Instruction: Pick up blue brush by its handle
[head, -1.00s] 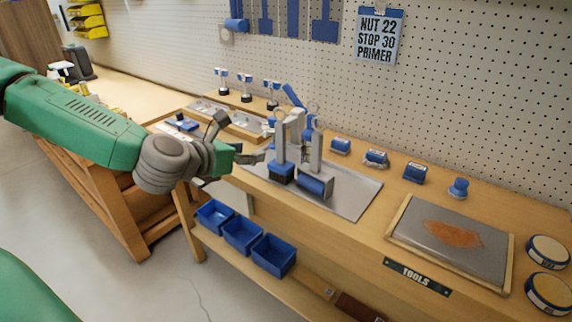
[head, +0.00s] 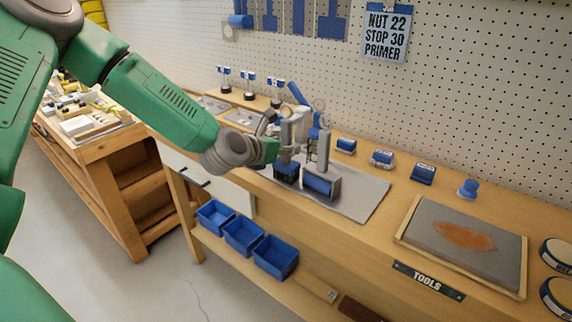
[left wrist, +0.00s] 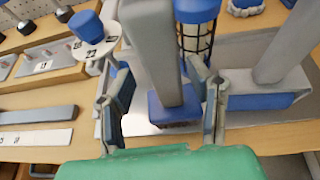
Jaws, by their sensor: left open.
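The blue brush (head: 287,171) stands on a grey mat (head: 362,197), blue head down, grey handle up. In the left wrist view, the brush's grey handle (left wrist: 152,50) rises from the blue head between my finger pads. My left gripper (head: 279,141) is at the handle in the head view. Its fingers (left wrist: 160,82) are open, one on each side of the handle, with a gap visible at least on the left. The gripper partly hides the handle in the head view. My right gripper is not in view.
A second blue tool with a grey upright handle (head: 322,182) stands close right of the brush. A blue-topped tool with a black cage (left wrist: 195,38) is just behind. Blue bins (head: 243,236) sit on the lower shelf. A framed grey panel (head: 466,240) lies at right.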

